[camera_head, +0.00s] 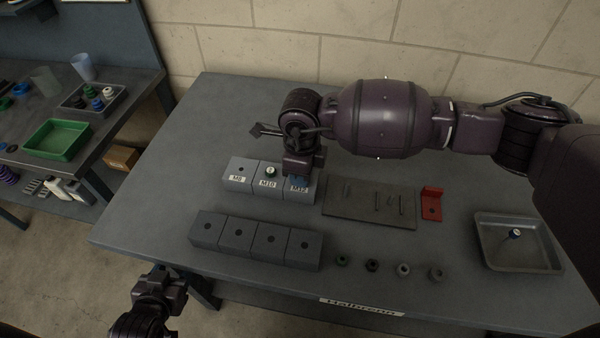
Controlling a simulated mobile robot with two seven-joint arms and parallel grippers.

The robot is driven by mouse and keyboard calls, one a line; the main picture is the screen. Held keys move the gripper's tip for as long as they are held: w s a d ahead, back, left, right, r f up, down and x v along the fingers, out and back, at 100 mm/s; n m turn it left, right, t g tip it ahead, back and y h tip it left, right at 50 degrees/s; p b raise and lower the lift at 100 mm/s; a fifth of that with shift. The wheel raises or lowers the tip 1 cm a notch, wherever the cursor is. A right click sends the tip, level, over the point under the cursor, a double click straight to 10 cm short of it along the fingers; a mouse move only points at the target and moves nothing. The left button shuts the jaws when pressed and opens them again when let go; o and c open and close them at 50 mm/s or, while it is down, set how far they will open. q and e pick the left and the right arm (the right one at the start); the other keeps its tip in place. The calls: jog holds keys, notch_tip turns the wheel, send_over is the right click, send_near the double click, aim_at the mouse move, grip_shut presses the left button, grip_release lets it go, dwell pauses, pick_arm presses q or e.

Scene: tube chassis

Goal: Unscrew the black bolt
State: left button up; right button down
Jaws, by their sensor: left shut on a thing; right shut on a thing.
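A row of grey blocks (240,185) labelled M8, M10 and M12 stands on the table. A dark bolt with a pale top (270,171) stands in the M10 block. My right gripper (301,178) points down at the M12 block and is shut on a small blue piece (297,184) there, mostly hidden by the gripper. I cannot tell whether that piece is seated in the block. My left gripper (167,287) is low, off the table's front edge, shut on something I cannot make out. A small bolt with a dark blue band and pale top (515,233) is in the metal tray.
A second row of grey holed blocks (255,236) stands in front. A grey plate (370,203) and a red bracket (431,203) lie right of the labelled blocks. Several nuts (372,265) line the front. The metal tray (549,262) is at right. A side bench holds a green bin (57,140).

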aim_at(170, 264)
pick_arm(q)
jog(key=shift+t, duration=0.6)
jog(key=w+r, duration=0.2)
jog(key=r, duration=0.1)
jog(key=shift+w+d+r, duration=0.15)
jog(key=shift+d, duration=0.25)
pick_arm(e)
jog(key=shift+s+a+r, duration=0.2)
jog(key=shift+s+a, duration=0.05)
jog(key=shift+s, duration=0.05)
jog(key=n, duration=0.1)
jog(key=n+b, duration=0.2)
jog(key=shift+w+d+f+n, duration=0.15)
jog(key=shift+f+n, duration=0.1)
jog(key=shift+n, duration=0.05)
jog(key=shift+w+d+r+n+b, duration=0.15)
jog(key=shift+n+b, duration=0.35)
jog(key=shift+n, duration=0.3)
pick_arm(q)
jog(key=shift+g, duration=0.3)
jog(key=f, duration=0.4)
jog(key=shift+s+d+f, duration=0.1)
jog(key=shift+s+f, duration=0.05)
jog(key=shift+s, duration=0.05)
